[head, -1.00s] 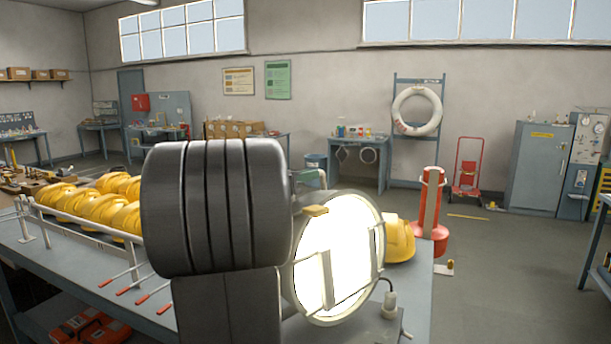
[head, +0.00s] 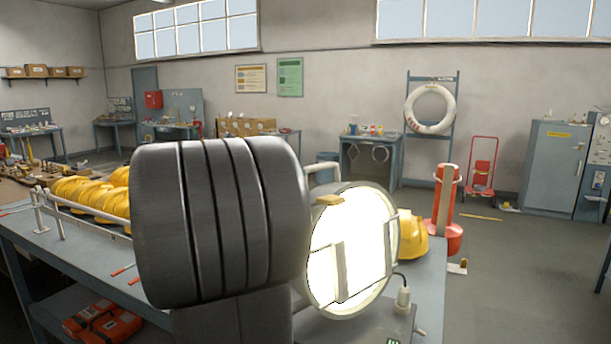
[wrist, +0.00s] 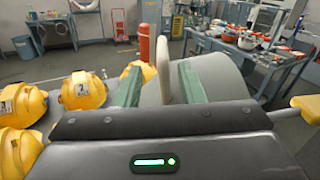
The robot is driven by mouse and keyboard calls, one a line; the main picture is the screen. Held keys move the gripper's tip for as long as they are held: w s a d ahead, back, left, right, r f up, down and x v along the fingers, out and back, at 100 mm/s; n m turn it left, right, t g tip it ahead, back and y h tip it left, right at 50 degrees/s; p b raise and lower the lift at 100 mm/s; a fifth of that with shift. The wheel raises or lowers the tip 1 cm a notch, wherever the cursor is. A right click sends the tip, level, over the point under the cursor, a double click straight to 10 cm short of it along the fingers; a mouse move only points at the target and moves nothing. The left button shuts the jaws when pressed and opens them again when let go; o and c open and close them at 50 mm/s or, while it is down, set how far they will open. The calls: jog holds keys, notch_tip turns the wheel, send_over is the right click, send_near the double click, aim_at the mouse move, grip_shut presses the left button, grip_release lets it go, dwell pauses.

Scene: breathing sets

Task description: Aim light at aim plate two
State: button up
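The light is a round lamp (head: 345,250) with a bright white face, a pale rim and crossing guard bars, over the near right end of the bench. Its pale curved handle (wrist: 164,70) stands between the two green fingers of my gripper (wrist: 158,88) in the wrist view. The fingers are apart, with gaps showing beside the handle. The grey lamp housing (wrist: 215,78) lies beyond the right finger. In the head view my dark arm hides the fingers and the back of the lamp. I cannot pick out aim plate two in either view.
Yellow helmets (head: 95,190) stand in a row behind a rail on the bench (head: 60,245); another helmet (head: 412,236) is behind the lamp. A red post (head: 445,210) stands on the floor beyond. Clear floor (head: 500,280) lies to the right.

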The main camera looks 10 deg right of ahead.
jog(key=shift+b+v, duration=0.35)
jog(key=shift+v, duration=2.25)
jog(key=shift+c, duration=0.5)
